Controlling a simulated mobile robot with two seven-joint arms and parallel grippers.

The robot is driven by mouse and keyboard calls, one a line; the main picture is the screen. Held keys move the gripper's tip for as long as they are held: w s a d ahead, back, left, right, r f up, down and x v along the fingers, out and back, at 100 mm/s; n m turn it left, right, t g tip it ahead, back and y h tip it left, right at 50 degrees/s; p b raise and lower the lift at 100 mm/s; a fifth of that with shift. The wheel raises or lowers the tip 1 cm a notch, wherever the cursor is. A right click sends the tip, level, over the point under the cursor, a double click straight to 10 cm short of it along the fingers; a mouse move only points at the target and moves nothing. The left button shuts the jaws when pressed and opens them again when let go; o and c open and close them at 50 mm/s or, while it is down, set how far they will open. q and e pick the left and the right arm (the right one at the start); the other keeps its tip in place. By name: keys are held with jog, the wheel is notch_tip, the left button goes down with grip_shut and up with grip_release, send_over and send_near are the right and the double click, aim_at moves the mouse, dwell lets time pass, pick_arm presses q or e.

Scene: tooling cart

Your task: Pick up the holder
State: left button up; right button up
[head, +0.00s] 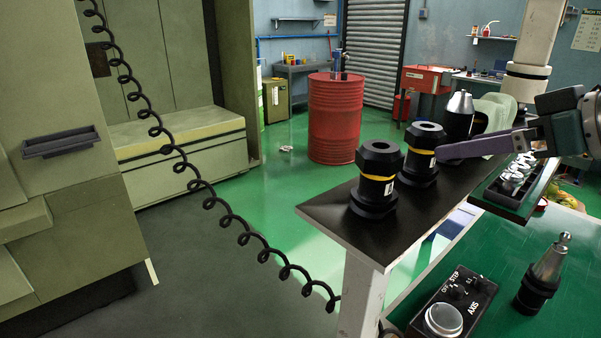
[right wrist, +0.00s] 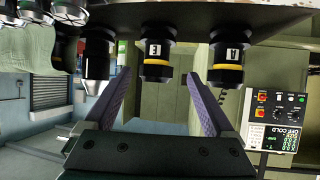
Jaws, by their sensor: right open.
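Black tool holders with yellow bands stand upright on a dark shelf (head: 330,215). The nearest holder (head: 376,180) is at the shelf's near end, and a second holder (head: 420,155) stands just behind it. In the right wrist view, which is upside down, a holder marked E (right wrist: 157,62) appears between the fingers and one marked A (right wrist: 229,58) is to the right. My right gripper (head: 442,152) is open, its purple finger reaching in from the right beside the second holder. It also shows in the right wrist view (right wrist: 160,92). My left gripper is not in view.
A holder with a metal tip (head: 459,115) stands behind the second holder. A black tray of metal parts (head: 512,185), a control box (head: 452,308) and another tool holder (head: 543,275) are on the right. A coiled cable (head: 215,205) hangs left; a red barrel (head: 335,118) stands behind.

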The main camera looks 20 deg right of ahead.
aim_at(422, 155)
jog(key=shift+w+d+f, duration=0.15)
jog(key=shift+w, duration=0.25)
jog(key=shift+w+f, duration=0.2)
jog(key=shift+w, duration=0.1)
jog(key=shift+f+x, duration=0.2)
jog(key=shift+x, duration=3.85)
jog(key=shift+s, duration=0.15)
jog(key=shift+f, duration=0.1)
grip_shut()
jog(key=shift+d, duration=0.1)
